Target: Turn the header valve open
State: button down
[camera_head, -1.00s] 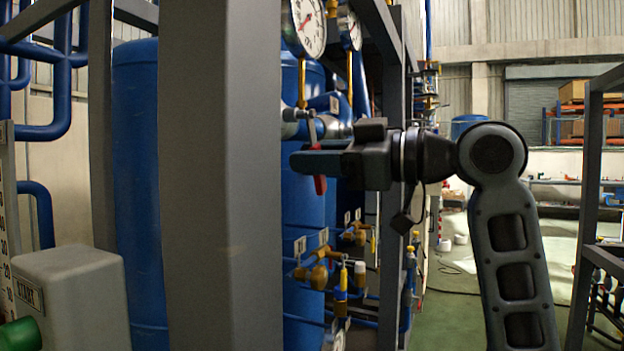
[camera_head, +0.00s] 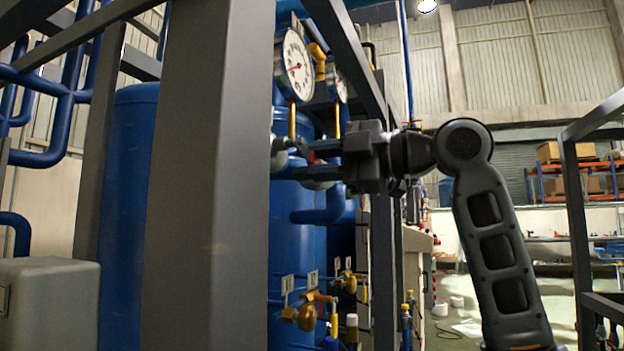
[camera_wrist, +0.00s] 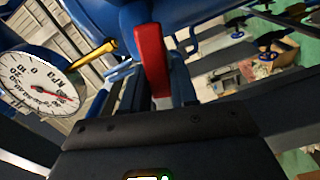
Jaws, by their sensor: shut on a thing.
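The header valve has a red lever handle, seen large and close in the wrist view (camera_wrist: 152,62). My gripper (camera_head: 305,163) reaches in from the right and is shut on the red handle. In the wrist view its fingers (camera_wrist: 157,92) lie on both sides of the lever. The valve body is mostly hidden behind the fingers in the head view.
A white-faced pressure gauge (camera_head: 294,65) hangs just above my gripper. A thick grey frame post (camera_head: 195,190) stands left of the valve. Brass valves (camera_head: 305,312) sit lower down. A grey box (camera_head: 48,300) is at lower left. The floor at right is open.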

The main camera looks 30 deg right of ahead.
jog(key=shift+r+n, duration=0.5)
jog(key=shift+n, duration=0.6)
jog(key=shift+b, duration=0.3)
jog(key=c, duration=1)
grip_release()
jog(key=shift+r, duration=0.1)
jog(key=shift+o, duration=0.2)
jog(key=shift+d, duration=0.1)
jog(key=v, duration=0.7)
jog(key=shift+s+d, duration=0.2)
jog(key=shift+s, duration=0.05)
